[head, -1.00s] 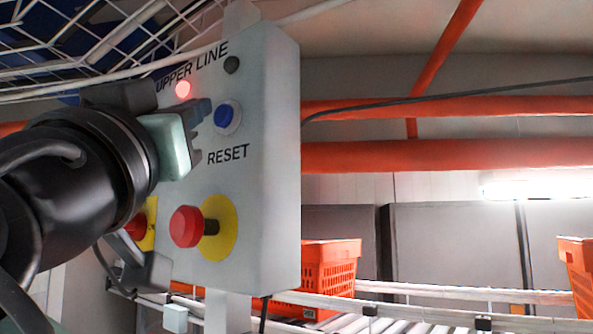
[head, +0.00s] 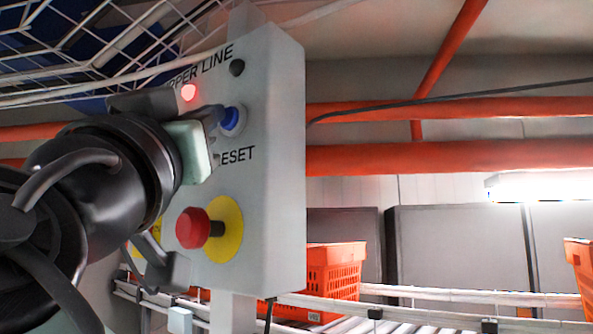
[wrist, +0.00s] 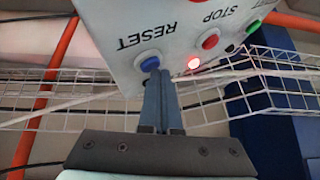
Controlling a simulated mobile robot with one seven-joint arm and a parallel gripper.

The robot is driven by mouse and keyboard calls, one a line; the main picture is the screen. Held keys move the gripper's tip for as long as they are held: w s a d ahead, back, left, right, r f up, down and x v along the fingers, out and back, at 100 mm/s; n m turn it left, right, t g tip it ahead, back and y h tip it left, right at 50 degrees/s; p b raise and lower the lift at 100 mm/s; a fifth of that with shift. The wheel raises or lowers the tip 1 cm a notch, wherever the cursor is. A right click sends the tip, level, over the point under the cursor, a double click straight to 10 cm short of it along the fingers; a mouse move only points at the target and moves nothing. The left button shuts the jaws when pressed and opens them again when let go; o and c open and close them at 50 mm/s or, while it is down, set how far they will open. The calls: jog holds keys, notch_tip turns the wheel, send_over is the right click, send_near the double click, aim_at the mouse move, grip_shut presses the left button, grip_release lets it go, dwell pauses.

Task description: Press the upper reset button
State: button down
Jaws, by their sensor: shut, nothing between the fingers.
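A pale control box (head: 275,180) labelled UPPER LINE carries a blue button (head: 232,121) with a pale ring, above the word RESET. In the head view my gripper (head: 216,119) is shut and empty, its tips at the left side of the blue button and partly covering it. In the wrist view, which shows the box upside down, the shut fingers (wrist: 162,76) reach up to the blue button (wrist: 150,64) and overlap its edge. I cannot tell whether they touch it. A red lamp (head: 188,92) on the box is lit.
A red mushroom button (head: 193,228) on a yellow disc (head: 227,232) sticks out below. The wrist view also shows a red button (wrist: 210,41) by STOP. White wire mesh (head: 120,40) hangs above left. An orange tote (head: 335,270) stands on rollers behind the box.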

jog(key=shift+w+d, duration=0.15)
jog(key=shift+w, duration=0.1)
dwell(0.4)
jog(key=shift+s, duration=0.15)
jog(key=shift+s+a+b, duration=0.3)
jog(key=shift+s+a, duration=0.15)
jog(key=shift+s, duration=0.15)
